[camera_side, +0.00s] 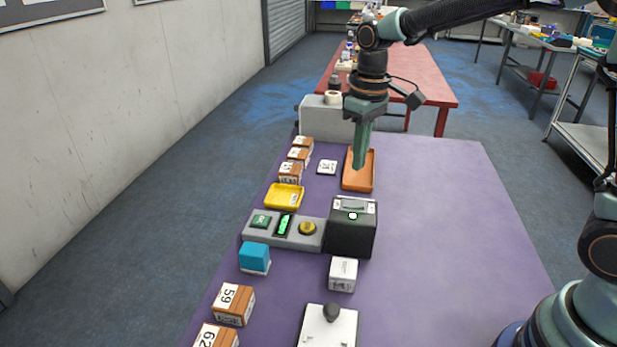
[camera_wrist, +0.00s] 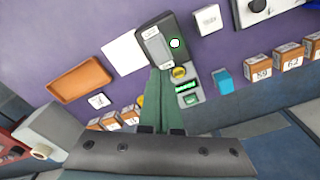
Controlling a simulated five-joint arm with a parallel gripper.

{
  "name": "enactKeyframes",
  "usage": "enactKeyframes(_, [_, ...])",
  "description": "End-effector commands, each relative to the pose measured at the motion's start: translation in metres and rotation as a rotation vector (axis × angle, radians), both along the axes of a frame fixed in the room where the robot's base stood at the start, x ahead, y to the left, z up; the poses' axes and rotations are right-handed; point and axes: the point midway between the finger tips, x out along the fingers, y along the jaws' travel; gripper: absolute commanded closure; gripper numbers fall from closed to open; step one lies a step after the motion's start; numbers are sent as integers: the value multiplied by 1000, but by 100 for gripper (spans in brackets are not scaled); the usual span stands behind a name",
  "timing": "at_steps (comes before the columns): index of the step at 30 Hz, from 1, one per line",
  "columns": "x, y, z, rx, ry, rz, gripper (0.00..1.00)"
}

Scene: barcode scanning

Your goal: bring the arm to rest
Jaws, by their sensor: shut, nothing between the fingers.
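My gripper (camera_side: 358,167) is shut and empty, with its green fingers pointing down. In the side view its tips overlap the orange tray (camera_side: 372,183); I cannot tell their height above the table. In the wrist view the closed fingers (camera_wrist: 158,72) point towards the dark scanner box (camera_wrist: 152,32), and the orange tray (camera_wrist: 80,78) is off to the left. The arm reaches in from the right, bent above the table. The scanner box (camera_side: 352,240) stands in front of the tray in the side view, with a lit white-green spot on its top.
Beside the scanner is a grey panel (camera_side: 262,238) with a green display and yellow button. A yellow tray (camera_side: 284,196), brown boxes (camera_side: 232,304), a blue block (camera_side: 254,260) and a white box (camera_side: 343,275) stand around. The purple table's right side (camera_side: 450,230) is clear.

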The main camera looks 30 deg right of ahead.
Motion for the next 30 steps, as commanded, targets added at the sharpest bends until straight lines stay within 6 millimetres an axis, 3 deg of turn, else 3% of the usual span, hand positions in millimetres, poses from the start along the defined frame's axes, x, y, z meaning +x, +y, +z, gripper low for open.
enactKeyframes(6, [-39, -18, 38, 17, -129, -67, 100])
enactKeyframes(12, [-78, -32, 56, 31, -245, -129, 100])
enactKeyframes(21, [-126, -46, 57, 52, -398, -208, 100])
enactKeyframes(30, [-139, -50, 52, 58, -443, -233, 100])
